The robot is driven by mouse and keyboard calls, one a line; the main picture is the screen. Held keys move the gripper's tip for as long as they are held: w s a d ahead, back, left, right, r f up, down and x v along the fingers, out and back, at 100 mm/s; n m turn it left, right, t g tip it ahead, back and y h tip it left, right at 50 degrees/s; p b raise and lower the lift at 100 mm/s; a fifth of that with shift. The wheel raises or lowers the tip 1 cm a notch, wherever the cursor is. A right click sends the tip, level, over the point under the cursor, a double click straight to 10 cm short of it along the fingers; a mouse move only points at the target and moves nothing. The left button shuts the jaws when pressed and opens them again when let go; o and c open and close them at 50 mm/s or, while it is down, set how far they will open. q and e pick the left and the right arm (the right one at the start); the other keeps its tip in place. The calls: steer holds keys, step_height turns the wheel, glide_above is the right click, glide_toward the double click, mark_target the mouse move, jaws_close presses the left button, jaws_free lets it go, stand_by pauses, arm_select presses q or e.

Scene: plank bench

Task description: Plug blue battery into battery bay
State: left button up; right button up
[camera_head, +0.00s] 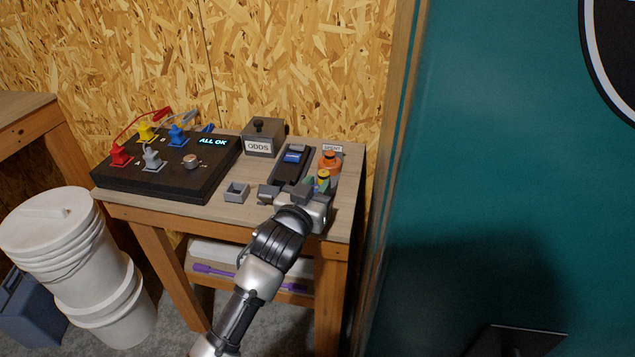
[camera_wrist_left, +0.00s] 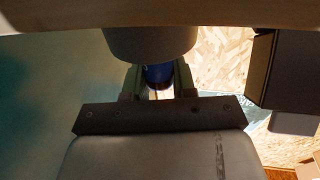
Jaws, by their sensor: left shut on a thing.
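My left gripper (camera_head: 316,188) is at the front right of the bench top, shut. In the left wrist view, a blue cylinder (camera_wrist_left: 158,76), by its colour the blue battery, sits between the gripper fingers (camera_wrist_left: 158,84); a grey rounded body hides part of it. In the head view, a small yellow-topped piece (camera_head: 323,176) shows at the fingertips; I cannot tell if it is part of the held thing. A dark slanted unit (camera_head: 292,166), which looks like the battery bay, stands just left of and behind the gripper, with a blue patch on it. My right gripper is not in view.
An orange object (camera_head: 330,159) stands by a "SPENT" label, close behind the gripper. A grey "ODDS" box (camera_head: 262,139) is at the back. A small open grey tray (camera_head: 237,192) is left. A black panel (camera_head: 165,165) reads "ALL OK". A teal wall (camera_head: 500,150) is right.

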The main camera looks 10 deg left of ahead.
arm_select(q)
steer(key=shift+s+f, duration=0.1)
steer(key=shift+f, duration=0.65)
steer(key=shift+f, duration=0.15)
steer(key=o, duration=0.9)
steer(key=shift+f+b, duration=0.15)
steer(key=shift+b, duration=0.5)
steer(key=s+a, duration=0.1)
steer(key=s, duration=0.9)
steer(key=shift+s+a+f, duration=0.3)
steer(key=shift+s+a, duration=0.05)
